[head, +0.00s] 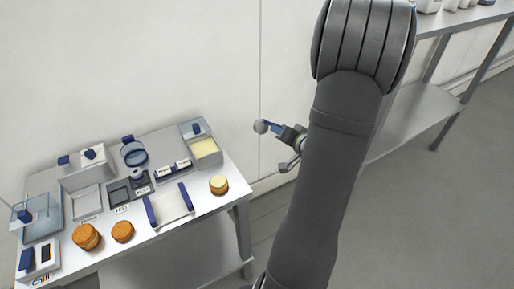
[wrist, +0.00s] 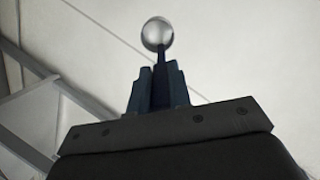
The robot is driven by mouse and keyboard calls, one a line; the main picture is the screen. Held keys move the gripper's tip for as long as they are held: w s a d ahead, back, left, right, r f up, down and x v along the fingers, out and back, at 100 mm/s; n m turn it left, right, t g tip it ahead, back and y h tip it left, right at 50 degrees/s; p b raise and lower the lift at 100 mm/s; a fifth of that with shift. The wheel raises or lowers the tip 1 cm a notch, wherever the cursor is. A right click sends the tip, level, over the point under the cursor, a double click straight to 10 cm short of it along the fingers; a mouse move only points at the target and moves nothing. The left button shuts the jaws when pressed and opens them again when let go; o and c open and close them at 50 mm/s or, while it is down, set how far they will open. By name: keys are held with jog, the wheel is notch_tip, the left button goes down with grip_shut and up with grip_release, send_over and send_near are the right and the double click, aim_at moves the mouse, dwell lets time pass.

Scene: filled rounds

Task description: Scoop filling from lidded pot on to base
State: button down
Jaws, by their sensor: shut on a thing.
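My gripper (head: 284,131) is shut on the dark blue handle of a scoop (head: 260,127) with a round grey metal head. It is held in the air to the right of the table, near the wall. The scoop head (wrist: 157,33) also shows in the wrist view, beyond my gripper (wrist: 158,88). A pot with pale yellow filling (head: 206,147) stands at the table's back right, and a clear lid with a blue knob (head: 192,130) is at its back. A round base with a pale top (head: 219,185) lies at the table's right. Whether the scoop holds filling is unclear.
Stacks of brown rounds (head: 86,237) stand at the table's front left. A tray with blue handles (head: 170,206), several labelled bins and a clear lidded box (head: 40,220) fill much of the table (head: 190,240). A metal shelf (head: 420,100) stands at the right.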

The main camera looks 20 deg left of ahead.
jog(key=w+d+m+t+h, duration=0.3)
jog(key=w+d+m+h, duration=0.1)
jog(key=d, duration=0.2)
jog(key=s+a+n+g+y, duration=0.3)
jog(key=s+a+n+g, duration=0.35)
jog(key=s, duration=0.35)
jog(key=s+a+n+g+y, duration=0.4)
jog(key=s+a+n+g, duration=0.2)
jog(key=s+a, duration=0.25)
jog(key=a+r+h, duration=0.7)
jog(key=a+h, duration=0.3)
jog(key=h, duration=0.3)
jog(key=shift+s+a+r+h, duration=0.2)
jog(key=shift+s+r+h, duration=0.05)
jog(key=shift+s+h, duration=0.2)
